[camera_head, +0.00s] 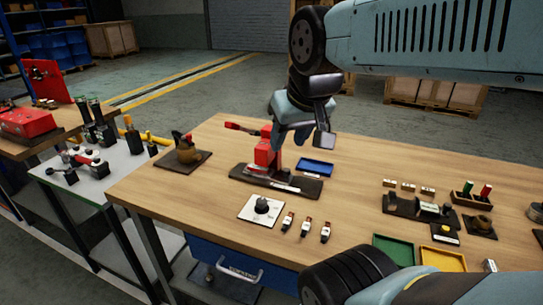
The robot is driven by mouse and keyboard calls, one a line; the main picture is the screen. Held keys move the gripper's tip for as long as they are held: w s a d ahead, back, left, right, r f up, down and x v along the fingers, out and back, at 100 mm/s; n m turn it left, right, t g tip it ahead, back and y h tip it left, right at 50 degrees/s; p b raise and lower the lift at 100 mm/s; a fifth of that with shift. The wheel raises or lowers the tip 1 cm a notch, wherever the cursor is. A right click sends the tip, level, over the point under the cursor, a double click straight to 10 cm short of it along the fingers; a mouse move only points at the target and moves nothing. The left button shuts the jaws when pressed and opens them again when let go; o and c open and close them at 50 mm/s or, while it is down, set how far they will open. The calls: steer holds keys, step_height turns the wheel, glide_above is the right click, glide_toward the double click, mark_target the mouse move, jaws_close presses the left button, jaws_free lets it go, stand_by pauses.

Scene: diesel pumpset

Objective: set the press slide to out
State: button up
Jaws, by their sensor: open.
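A red press (265,155) with a red lever to its upper left stands on a black base plate (307,188) on the wooden bench. Its slide is too small to make out clearly, so I cannot tell its setting. My gripper (288,142) points down, just right of the press's upper part in the picture. It is open, and I see nothing between its fingers. The fingers overlap the press's right side in this view, and I cannot tell whether they touch it.
A blue tray (316,168) lies right of the press. A white plate with a dark knob (262,206) and several small switches (304,227) lie in front. A brown pot-like thing (187,150) stands left.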

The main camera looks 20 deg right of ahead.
steer(key=shift+w, duration=0.15)
steer(key=shift+o, duration=1.2)
steer(key=shift+w+r, duration=0.1)
steer(key=shift+w, duration=0.05)
steer(key=m+g, duration=0.1)
steer(key=g, duration=0.5)
glide_above(286, 170)
step_height(286, 170, down, 11)
step_height(286, 170, down, 13)
steer(key=shift+d+f, duration=0.1)
steer(key=shift+c, duration=0.2)
jaws_close()
